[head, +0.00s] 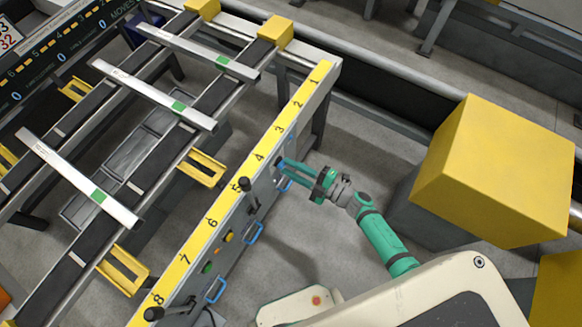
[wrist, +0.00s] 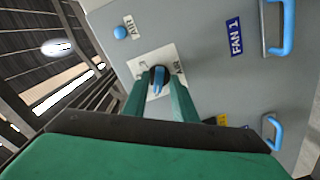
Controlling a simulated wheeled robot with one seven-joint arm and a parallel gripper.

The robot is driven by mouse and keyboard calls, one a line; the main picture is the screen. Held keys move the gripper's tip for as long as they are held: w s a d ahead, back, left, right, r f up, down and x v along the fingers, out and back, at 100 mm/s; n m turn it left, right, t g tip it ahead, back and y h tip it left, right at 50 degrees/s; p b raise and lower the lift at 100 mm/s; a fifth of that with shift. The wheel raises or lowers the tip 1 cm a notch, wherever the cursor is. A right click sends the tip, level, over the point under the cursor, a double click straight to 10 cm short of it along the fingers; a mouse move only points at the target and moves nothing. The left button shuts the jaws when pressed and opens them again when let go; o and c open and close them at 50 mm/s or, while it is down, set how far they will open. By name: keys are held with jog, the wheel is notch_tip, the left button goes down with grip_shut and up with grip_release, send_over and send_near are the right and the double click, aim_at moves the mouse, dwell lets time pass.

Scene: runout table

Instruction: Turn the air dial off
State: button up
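The plate's lettering is partly hidden by the fingers and too small to read surely. My gripper (head: 284,166) reaches the panel below the 4 mark in the head view. Its green fingers stand on either side of the dial, and narrow gaps seem to show between them and the knob. Contact cannot be made out.
A FAN 1 label (wrist: 235,36) and blue handles (wrist: 281,28) are on the panel. A numbered yellow rail (head: 214,216) runs above it. A big yellow box (head: 497,170) stands at right.

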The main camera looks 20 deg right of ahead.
jog(key=shift+r, duration=0.1)
jog(key=v, duration=1)
jog(key=shift+s+d, duration=0.2)
jog(key=shift+s, duration=0.1)
dwell(0.3)
